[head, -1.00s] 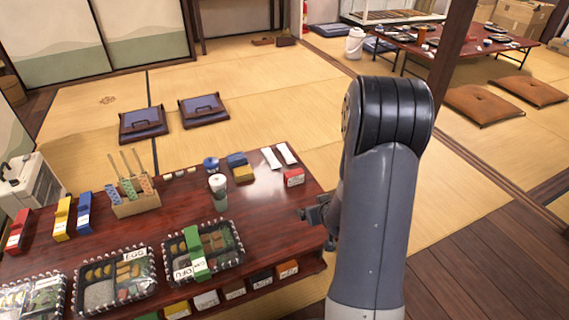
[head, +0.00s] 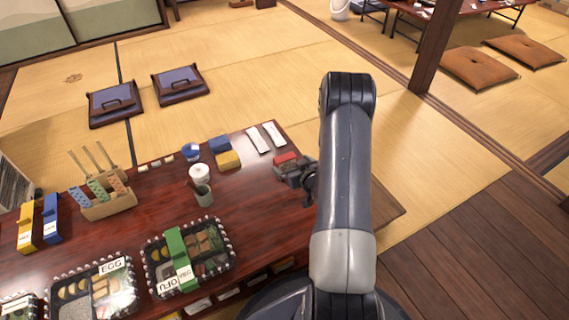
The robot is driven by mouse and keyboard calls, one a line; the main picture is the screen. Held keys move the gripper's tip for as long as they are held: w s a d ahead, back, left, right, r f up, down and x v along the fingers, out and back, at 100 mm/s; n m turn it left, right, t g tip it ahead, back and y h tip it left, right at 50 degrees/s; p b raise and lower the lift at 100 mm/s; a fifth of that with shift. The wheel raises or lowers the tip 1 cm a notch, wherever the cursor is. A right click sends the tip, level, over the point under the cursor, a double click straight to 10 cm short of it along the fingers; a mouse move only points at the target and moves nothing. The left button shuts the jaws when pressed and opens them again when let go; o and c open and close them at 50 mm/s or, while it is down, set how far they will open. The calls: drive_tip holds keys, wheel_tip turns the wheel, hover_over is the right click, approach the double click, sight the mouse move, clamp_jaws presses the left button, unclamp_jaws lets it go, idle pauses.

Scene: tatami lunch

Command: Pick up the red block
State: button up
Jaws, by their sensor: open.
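The red block (head: 285,158) lies at the right end of the dark red table (head: 255,210), near its far edge. My gripper (head: 287,171) is right at it, on the near side, and covers its lower part in the head view. The jaws are open. I cannot tell whether the red block is between the fingers or touching them.
Two white packets (head: 265,138) lie just beyond the red block. The tabletop between the trays and my gripper is clear.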

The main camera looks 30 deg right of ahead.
sight(285, 158)
drive_tip(key=b+x, duration=0.2)
drive_tip(key=x, duration=0.2)
drive_tip(key=shift+w+d+f, duration=0.1)
drive_tip(key=shift+w+f, duration=0.15)
drive_tip(key=shift+w, duration=0.5)
drive_tip(key=shift+c, duration=0.5)
drive_tip(key=c, duration=1)
drive_tip(key=shift+o, duration=0.2)
